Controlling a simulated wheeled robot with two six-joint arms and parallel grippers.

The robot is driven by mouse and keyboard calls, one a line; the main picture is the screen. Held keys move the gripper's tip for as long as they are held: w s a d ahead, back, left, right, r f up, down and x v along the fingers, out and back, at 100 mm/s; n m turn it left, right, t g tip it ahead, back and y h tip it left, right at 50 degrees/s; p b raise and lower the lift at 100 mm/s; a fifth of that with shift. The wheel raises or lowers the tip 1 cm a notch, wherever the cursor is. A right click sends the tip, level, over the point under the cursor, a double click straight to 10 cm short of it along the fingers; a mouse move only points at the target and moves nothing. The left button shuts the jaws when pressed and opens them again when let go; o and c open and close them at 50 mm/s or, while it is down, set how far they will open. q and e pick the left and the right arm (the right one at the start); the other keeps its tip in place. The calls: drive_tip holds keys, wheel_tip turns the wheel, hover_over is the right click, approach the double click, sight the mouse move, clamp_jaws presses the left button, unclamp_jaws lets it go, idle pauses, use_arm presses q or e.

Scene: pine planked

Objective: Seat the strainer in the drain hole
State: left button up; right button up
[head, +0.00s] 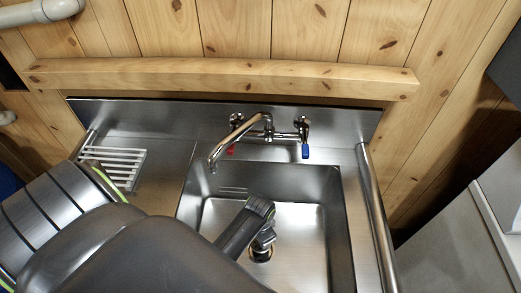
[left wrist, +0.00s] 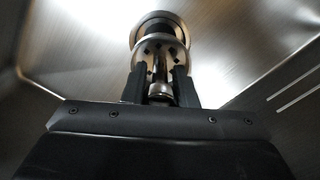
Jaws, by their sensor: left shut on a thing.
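My left gripper (head: 265,238) reaches down into the sink basin from the left. In the left wrist view, its two fingers (left wrist: 160,90) are shut on the knob of the metal strainer (left wrist: 160,50), a round disc with dark holes. The drain hole (head: 261,254) is a round metal ring in the basin floor, partly hidden by the gripper in the head view. In the left wrist view the drain hole's ring (left wrist: 158,20) shows just beyond the strainer and overlaps it. I cannot tell whether the strainer touches the drain hole. My right gripper is not in view.
The steel sink (head: 318,225) has steep basin walls around the gripper. A curved faucet (head: 235,138) with red and blue handles hangs over the basin's back edge. A white wire rack (head: 115,162) lies on the drainboard at left. A rail (head: 376,220) runs along the right side.

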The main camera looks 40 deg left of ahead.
use_arm(q)
wheel_tip(320, 180, down, 4)
drive_tip(key=shift+f, duration=0.15)
drive_tip(key=shift+f+b, duration=0.45)
drive_tip(key=shift+f, duration=1.65)
drive_tip(key=shift+f, duration=0.2)
drive_tip(key=o, duration=1)
